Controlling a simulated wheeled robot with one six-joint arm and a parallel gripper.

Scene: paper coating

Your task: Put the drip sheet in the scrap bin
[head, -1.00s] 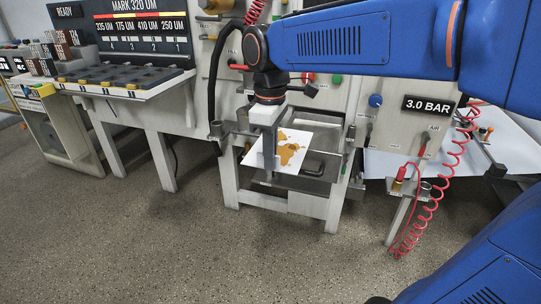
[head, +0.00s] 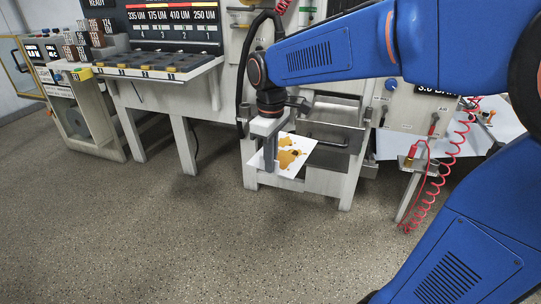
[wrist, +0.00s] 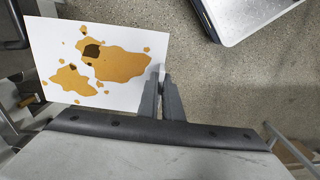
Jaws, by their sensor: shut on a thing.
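The drip sheet (head: 295,152) is a white sheet with orange-brown stains and a few dark spots. My gripper (head: 270,166) is shut on one edge of it and holds it in the air in front of the machine frame. In the wrist view the drip sheet (wrist: 125,35) lies at the upper left, and the closed fingers of my gripper (wrist: 162,82) pinch its right edge. The sheet looks flat. I cannot make out a scrap bin for certain in these views.
The grey machine (head: 345,190) stands just behind the sheet, with a bar and ledge. A sloped panel with slots (head: 160,68) is at the left. A red coiled hose (head: 437,190) hangs at the right. The speckled floor (head: 190,245) in front is clear.

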